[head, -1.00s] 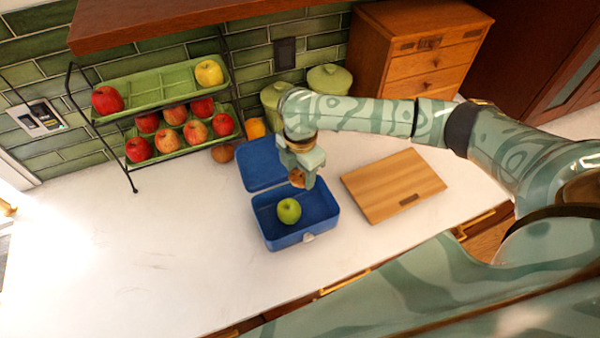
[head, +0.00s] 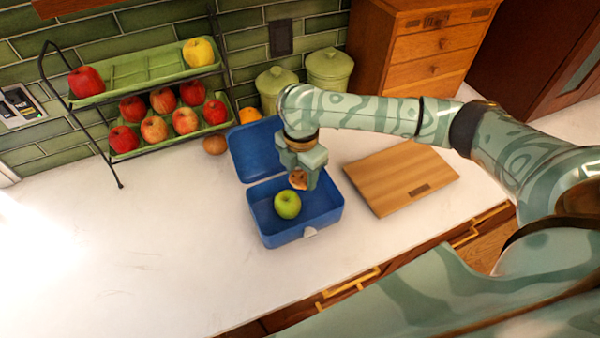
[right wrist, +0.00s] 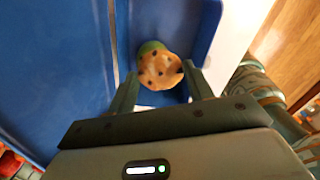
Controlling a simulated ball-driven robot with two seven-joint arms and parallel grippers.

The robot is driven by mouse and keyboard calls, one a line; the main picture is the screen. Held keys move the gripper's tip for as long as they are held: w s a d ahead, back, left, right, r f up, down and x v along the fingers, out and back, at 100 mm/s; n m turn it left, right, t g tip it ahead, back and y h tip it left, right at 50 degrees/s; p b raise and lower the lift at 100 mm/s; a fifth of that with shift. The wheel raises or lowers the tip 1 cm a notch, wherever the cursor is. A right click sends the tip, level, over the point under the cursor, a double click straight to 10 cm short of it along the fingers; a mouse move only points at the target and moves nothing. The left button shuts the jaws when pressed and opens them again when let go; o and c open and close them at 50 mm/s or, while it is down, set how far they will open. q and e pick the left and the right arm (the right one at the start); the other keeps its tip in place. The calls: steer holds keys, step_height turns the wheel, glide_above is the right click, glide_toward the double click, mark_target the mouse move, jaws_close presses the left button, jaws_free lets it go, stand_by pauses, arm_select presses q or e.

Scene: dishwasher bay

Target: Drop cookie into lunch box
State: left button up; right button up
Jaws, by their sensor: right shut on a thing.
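The cookie (head: 298,179) is held between the fingers of my right gripper (head: 303,177), over the blue lunch box (head: 289,235). In the right wrist view the cookie (right wrist: 160,70) is round and tan with dark chips, gripped between the two fingers (right wrist: 162,90). The lunch box is open, its lid tipped back toward the wall. A green apple (head: 287,205) sits inside it, just below and to the left of the cookie. In the wrist view the cookie covers most of the apple (right wrist: 150,46). My left gripper is not in view.
A wooden cutting board (head: 400,178) lies right of the lunch box. A two-tier fruit rack (head: 120,170) with red and yellow apples stands at back left. Green canisters (head: 329,70) and a wooden drawer chest (head: 430,50) stand behind. The counter's left side is clear.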

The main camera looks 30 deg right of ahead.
mark_target(301, 177)
steer(key=o, duration=0.7)
steer(key=shift+r, duration=0.15)
step_height(301, 177, up, 16)
steer(key=p, duration=0.4)
